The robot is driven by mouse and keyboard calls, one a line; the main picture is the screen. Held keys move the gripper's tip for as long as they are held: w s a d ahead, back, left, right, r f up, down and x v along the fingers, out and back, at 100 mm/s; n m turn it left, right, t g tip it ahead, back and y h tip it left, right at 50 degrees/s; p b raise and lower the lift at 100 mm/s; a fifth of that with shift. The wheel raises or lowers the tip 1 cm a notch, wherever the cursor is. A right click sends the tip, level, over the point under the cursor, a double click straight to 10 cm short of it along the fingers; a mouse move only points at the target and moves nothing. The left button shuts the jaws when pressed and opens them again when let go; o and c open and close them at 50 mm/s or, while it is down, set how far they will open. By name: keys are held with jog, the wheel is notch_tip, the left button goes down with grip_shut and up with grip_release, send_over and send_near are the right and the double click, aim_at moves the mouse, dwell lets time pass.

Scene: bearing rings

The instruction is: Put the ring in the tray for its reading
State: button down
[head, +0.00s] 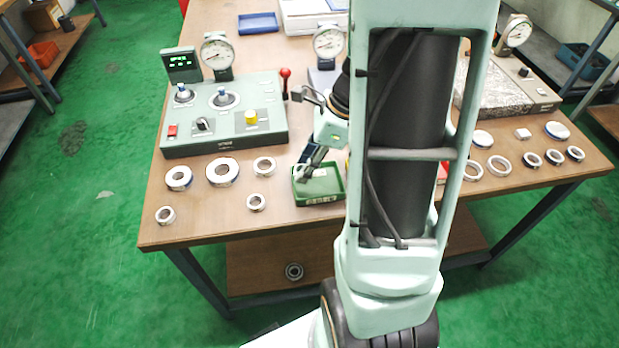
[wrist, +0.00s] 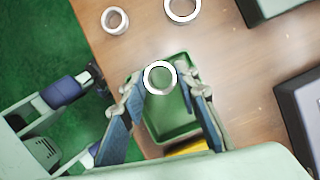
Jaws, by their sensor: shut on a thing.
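The ring (wrist: 160,63) is a pale metal ring held between the fingertips of my gripper (wrist: 163,82) in the wrist view. Behind it is the green tray (wrist: 163,136), so the ring appears over the tray's far part; its height above the floor of the tray is hard to tell. In the head view my gripper (head: 308,170) points down at the left part of the green tray (head: 322,199), which has a small label on its front. The ring is small and partly hidden by the fingers there.
Several loose rings (head: 178,187) lie left of the tray, and more (head: 498,174) lie at the right. A gauge station (head: 222,140) with a dial and a green-lit display (head: 181,64) stands behind. My arm hides the middle of the table, with a bit of red (head: 443,172) showing beside it.

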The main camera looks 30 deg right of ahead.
jog(key=f, duration=0.2)
jog(key=f+b, duration=0.1)
jog(key=shift+s+d+f, duration=0.25)
jog(key=shift+s+d, duration=0.1)
jog(key=shift+d, duration=0.05)
jog(key=shift+w+f, duration=0.1)
jog(key=shift+f, duration=0.2)
jog(key=c, duration=1.8)
grip_release()
jog(key=shift+f, duration=0.15)
jog(key=shift+o, duration=0.2)
jog(key=p+v, duration=0.2)
jog(key=v, duration=1)
jog(key=shift+p, duration=0.3)
